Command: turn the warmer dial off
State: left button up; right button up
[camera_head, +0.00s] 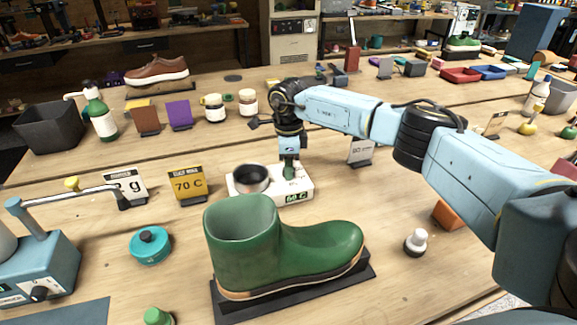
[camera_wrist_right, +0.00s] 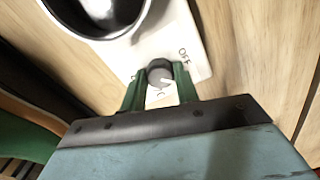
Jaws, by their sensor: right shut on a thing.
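The warmer (camera_head: 240,188) is a white box with a dark metal cup (camera_head: 251,178) on its left part. Its display reads about 60 C. My right gripper (camera_head: 290,168) reaches down onto the right part of the warmer. In the right wrist view my right gripper (camera_wrist_right: 160,82) has its green fingers shut around the grey dial (camera_wrist_right: 160,74). The word OFF is printed on the warmer (camera_wrist_right: 195,62) to the upper right of the dial. In the head view the dial is hidden by the gripper. My left gripper is not in view.
A green boot (camera_head: 240,240) on a black stand is just in front of the warmer. A yellow 70 C sign (camera_head: 188,184) stands to its left. A white-topped small bottle (camera_head: 416,241) is to the right. Jars (camera_head: 247,102) stand behind.

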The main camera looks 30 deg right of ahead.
jog(key=n, duration=0.3)
jog(key=n+b, duration=0.1)
jog(key=n, duration=0.2)
jog(key=shift+n, duration=0.4)
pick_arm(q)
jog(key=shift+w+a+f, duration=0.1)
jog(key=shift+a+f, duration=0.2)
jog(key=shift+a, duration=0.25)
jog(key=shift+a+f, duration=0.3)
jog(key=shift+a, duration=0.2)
pick_arm(e)
jog(key=shift+n, duration=0.9)
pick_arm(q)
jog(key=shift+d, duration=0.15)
pick_arm(e)
jog(key=o, duration=1)
jog(key=shift+c, duration=0.2)
jog(key=shift+r, duration=0.15)
